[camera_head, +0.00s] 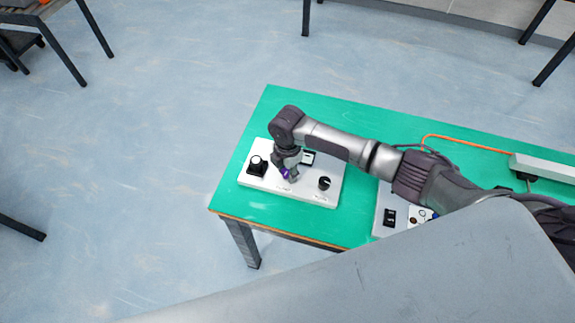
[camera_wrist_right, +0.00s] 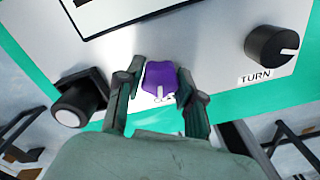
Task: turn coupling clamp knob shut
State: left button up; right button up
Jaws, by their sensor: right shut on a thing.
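The purple knob (camera_wrist_right: 160,80) is on a white panel (camera_wrist_right: 205,45) and has a white pointer line on its near side. In the right wrist view, my right gripper (camera_wrist_right: 159,88) has one finger on each side of the purple knob and is shut on it. In the head view, the white panel (camera_head: 310,193) lies on the green table, and my right gripper (camera_head: 287,173) reaches down onto it, mostly covering the purple knob (camera_head: 285,174). The label beside the purple knob is partly hidden by the knob and fingers. My left gripper is not in view.
A black knob (camera_wrist_right: 277,46) labelled TURN sits to the right on the panel. A black block with a white round face (camera_wrist_right: 80,98) is at the left. In the head view, a second panel (camera_head: 383,226) and an orange cable (camera_head: 465,139) lie on the green table (camera_head: 262,122).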

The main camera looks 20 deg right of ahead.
jog(key=m+p, duration=0.2)
jog(key=m, duration=0.1)
jog(key=shift+r, duration=0.2)
jog(key=shift+f+m+p, duration=0.1)
jog(key=shift+m+p, duration=0.5)
jog(key=shift+m, duration=0.7)
jog(key=shift+w, duration=0.1)
jog(key=o, duration=1.2)
jog(key=shift+f, duration=0.1)
jog(key=shift+c, duration=0.2)
notch_tip(320, 180, up, 12)
